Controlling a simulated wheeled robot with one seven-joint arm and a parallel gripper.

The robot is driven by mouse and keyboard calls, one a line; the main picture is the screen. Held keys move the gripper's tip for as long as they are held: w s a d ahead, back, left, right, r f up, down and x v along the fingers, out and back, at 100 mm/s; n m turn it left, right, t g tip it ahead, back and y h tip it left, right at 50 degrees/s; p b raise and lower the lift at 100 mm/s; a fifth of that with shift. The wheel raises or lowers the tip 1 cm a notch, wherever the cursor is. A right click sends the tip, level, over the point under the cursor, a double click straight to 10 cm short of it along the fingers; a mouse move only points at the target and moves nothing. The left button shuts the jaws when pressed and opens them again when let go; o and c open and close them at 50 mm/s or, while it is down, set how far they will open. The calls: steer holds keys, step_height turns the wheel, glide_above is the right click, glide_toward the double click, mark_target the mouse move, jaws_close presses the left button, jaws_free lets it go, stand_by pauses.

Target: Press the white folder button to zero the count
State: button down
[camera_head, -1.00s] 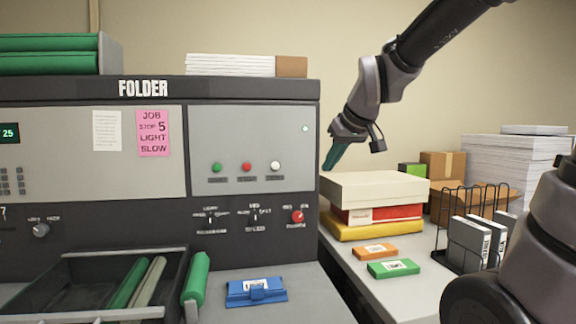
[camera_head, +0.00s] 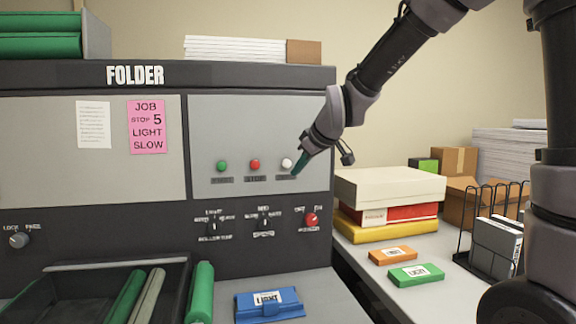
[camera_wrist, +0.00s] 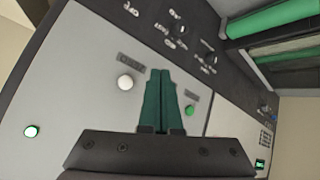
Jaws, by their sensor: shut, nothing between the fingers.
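The white button (camera_head: 287,164) is at the right end of a row on the grey panel (camera_head: 240,120) of the folder. My gripper (camera_head: 298,168) has its teal fingers shut and empty, just right of and slightly below the white button in the head view. The wrist view shows the white button (camera_wrist: 125,82) left of my shut fingers (camera_wrist: 160,75). Whether the fingertips touch the panel, I cannot tell. A small green-lit display (camera_wrist: 261,164) shows in the wrist view, too small to read; it is outside the head view.
A red button (camera_head: 255,165) and a green button (camera_head: 222,166) sit left of the white one; the fingers hide the red one in the wrist view. Selector knobs (camera_head: 264,224) lie below. Stacked boxes (camera_head: 390,188) stand on the right.

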steer(key=w+a, duration=0.2)
steer(key=w, duration=0.6)
steer(key=shift+w+a, duration=0.2)
steer(key=shift+a, duration=0.05)
steer(key=shift+w, duration=0.1)
stand_by(1.8)
steer(key=shift+w+a, duration=0.1)
steer(key=shift+w, duration=0.15)
steer(key=shift+w+a, duration=0.1)
steer(key=shift+w, duration=0.35)
stand_by(0.7)
stand_by(0.3)
steer(key=shift+s+d, duration=0.25)
steer(key=shift+s, duration=0.6)
steer(key=shift+s+d, duration=0.25)
steer(key=shift+s, duration=0.55)
steer(key=shift+s+d, duration=0.2)
steer(key=shift+s, duration=0.6)
steer(key=shift+s+d, duration=0.25)
steer(key=shift+s, duration=0.55)
